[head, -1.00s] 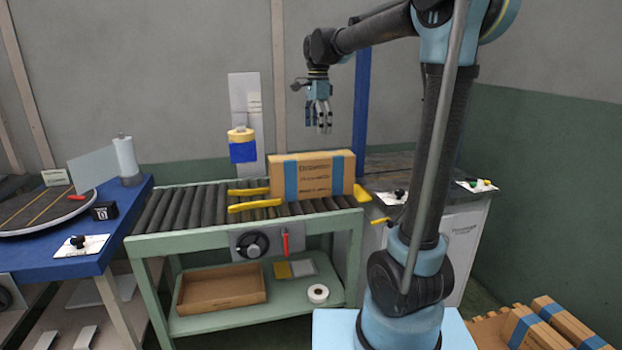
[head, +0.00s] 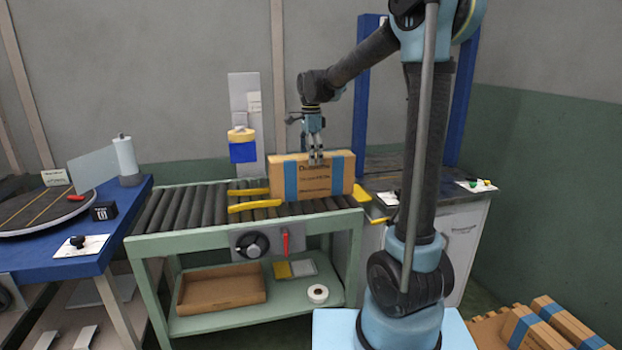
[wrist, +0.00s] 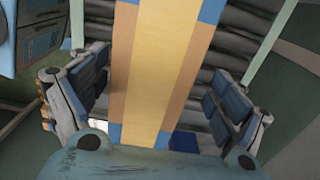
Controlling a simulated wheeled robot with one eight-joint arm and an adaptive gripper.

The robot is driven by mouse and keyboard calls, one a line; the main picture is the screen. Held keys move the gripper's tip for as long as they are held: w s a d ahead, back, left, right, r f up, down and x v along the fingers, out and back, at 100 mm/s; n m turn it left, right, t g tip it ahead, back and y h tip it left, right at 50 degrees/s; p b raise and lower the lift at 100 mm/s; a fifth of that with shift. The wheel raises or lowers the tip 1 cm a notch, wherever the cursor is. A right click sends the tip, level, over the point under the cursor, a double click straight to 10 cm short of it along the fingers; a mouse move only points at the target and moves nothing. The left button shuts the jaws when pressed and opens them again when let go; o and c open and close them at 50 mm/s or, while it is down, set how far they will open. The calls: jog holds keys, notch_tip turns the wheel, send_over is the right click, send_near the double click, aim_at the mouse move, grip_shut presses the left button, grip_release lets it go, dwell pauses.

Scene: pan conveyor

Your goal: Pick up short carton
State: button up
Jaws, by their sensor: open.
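The short carton (head: 313,179) is a brown box with blue bands near its ends, standing upright on the roller conveyor between yellow guides. My gripper (head: 315,160) points down at the carton's top edge in the head view. In the wrist view the carton's tan top (wrist: 158,75) runs between the two spread fingers of my gripper (wrist: 158,95). A gap shows on each side, wider on the right. I cannot tell how far down the fingers reach beside the carton.
The conveyor rollers (head: 180,207) left of the carton are clear. Yellow guides (head: 255,205) lie at the carton's left end. A blue post (head: 362,100) stands behind it. An open brown tray (head: 222,287) and a white tape roll (head: 318,293) sit on the shelf below.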

aim_at(312, 171)
jog(key=shift+s+d+f, duration=0.1)
jog(key=shift+s+f, duration=0.1)
jog(key=shift+f, duration=1)
jog(key=shift+s+d+f, duration=0.1)
jog(key=shift+s+f, duration=0.1)
jog(key=shift+f, duration=1.65)
jog(key=c, duration=1.6)
